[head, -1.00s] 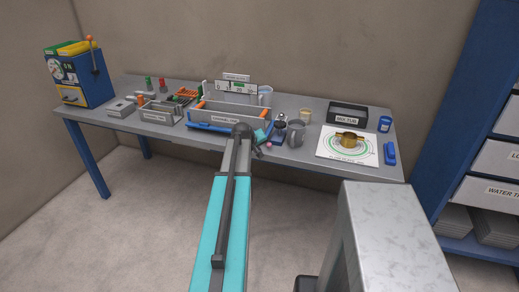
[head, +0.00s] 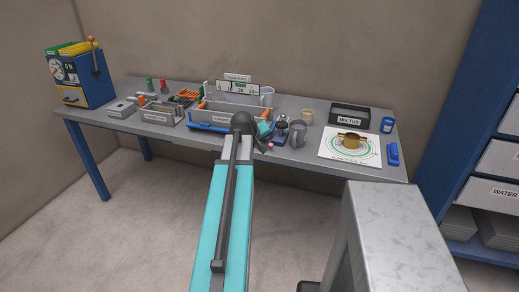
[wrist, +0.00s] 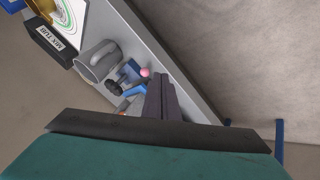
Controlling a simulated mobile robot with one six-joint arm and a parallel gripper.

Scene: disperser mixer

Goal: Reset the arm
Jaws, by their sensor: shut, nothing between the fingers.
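My gripper shows in the wrist view (wrist: 159,78) as two dark fingers pressed together with nothing between them. They are over the front part of the grey table (wrist: 185,78), beside a small pink ball (wrist: 145,72) and a blue-and-black device (wrist: 127,78). I cannot tell whether the fingers touch anything. In the head view my arm reaches forward from the bottom to the table's front edge. Its dark joint hides part of the blue-based tray (head: 205,127), and only a little of my gripper's teal and dark body shows to the right of that joint.
A grey metal mug (head: 298,134) stands right of my gripper, with a black bin (head: 349,115) behind. A brass dish (head: 351,138) sits on a white printed sheet (head: 334,156). A blue machine (head: 82,78) stands far left. Blue shelving (head: 455,150) is at right.

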